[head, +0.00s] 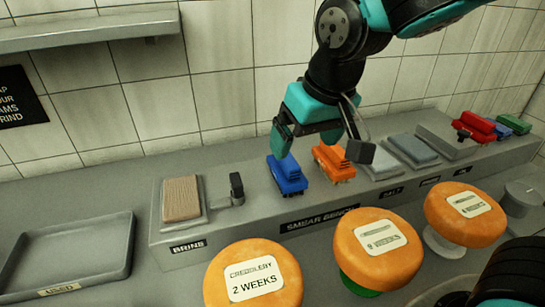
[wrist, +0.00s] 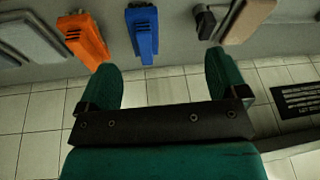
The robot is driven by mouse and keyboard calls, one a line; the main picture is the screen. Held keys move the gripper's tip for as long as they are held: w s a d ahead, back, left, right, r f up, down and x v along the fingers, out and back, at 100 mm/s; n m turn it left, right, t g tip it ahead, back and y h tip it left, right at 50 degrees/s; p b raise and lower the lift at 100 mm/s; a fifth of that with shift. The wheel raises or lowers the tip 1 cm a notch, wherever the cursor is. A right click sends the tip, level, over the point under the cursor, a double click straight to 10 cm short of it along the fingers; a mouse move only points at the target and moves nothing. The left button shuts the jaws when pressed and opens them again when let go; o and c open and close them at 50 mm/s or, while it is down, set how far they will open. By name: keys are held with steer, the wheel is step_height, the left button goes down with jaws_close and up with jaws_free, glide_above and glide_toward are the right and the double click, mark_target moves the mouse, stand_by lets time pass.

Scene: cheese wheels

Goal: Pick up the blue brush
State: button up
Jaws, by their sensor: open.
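The blue brush (head: 287,175) sits on the grey bench ledge, left of an orange brush (head: 333,163). In the wrist view the blue brush (wrist: 142,32) is near the top middle, lying between the lines of the two fingers, and the orange brush (wrist: 83,40) is to its left. My gripper (head: 318,142) hangs above the ledge near both brushes, fingers apart and empty. In the wrist view my gripper (wrist: 160,85) shows its two teal fingers wide open, with a gap between their tips and the blue brush.
A tan pad on a tray (head: 206,211) and a small dark post (head: 237,188) stand left of the blue brush. Grey pads (head: 413,150) and red, blue and green brushes (head: 475,127) are to the right. Cheese wheels (head: 253,257) stand in front. An empty grey tray (head: 82,238) is far left.

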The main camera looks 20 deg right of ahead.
steer(key=m+t+h, duration=0.1)
steer(key=m, duration=0.1)
glide_toward(289, 159)
steer(key=p+x, duration=0.1)
steer(key=x, duration=0.2)
steer(key=w+p+x, duration=0.1)
steer(key=x, duration=0.3)
steer(key=shift+a+r, duration=0.1)
steer(key=shift+r, duration=0.15)
steer(key=p+x, duration=0.1)
steer(key=x, duration=0.4)
steer(key=shift+w+p, duration=0.1)
steer(key=shift+p, duration=0.3)
steer(key=shift+w+f, duration=0.1)
steer(key=shift+f, duration=0.25)
steer(key=shift+f, duration=0.2)
steer(key=shift+c, duration=0.2)
steer(key=c, duration=1.1)
